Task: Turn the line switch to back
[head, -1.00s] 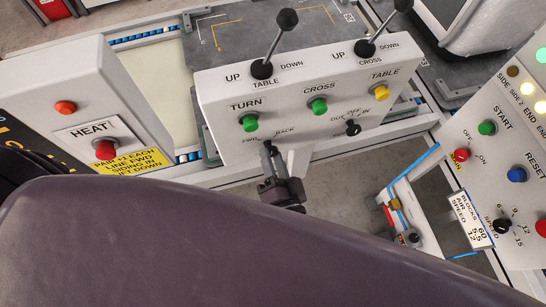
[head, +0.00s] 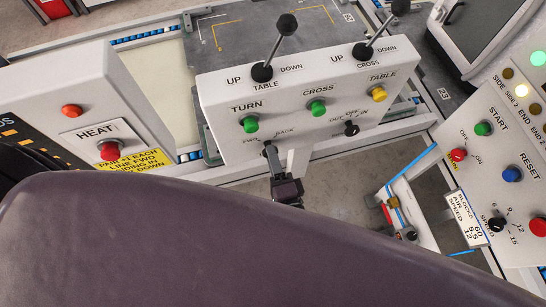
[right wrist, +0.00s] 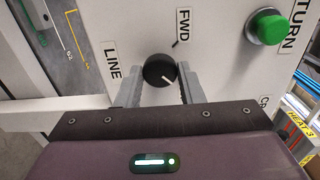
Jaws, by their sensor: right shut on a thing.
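The line switch is a round black knob (right wrist: 160,70) with a white pointer mark, on the white panel front between the LINE and FWD labels in the right wrist view. In that view, the mark points to the lower right, away from FWD. In the head view, the knob (head: 268,149) is small and partly hidden, below the TURN button beside the FWD and BACK labels. My right gripper (right wrist: 161,88) is shut on the knob, one grey finger on each side; it also shows in the head view (head: 272,154). My left gripper is out of view.
The control box (head: 222,104) carries two tall levers, green TURN (head: 250,124) and CROSS (head: 317,108) buttons, a yellow TABLE button (head: 379,94) and another black knob (head: 351,129). A HEAT panel (head: 135,110) stands left, a START/RESET panel (head: 500,165) right.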

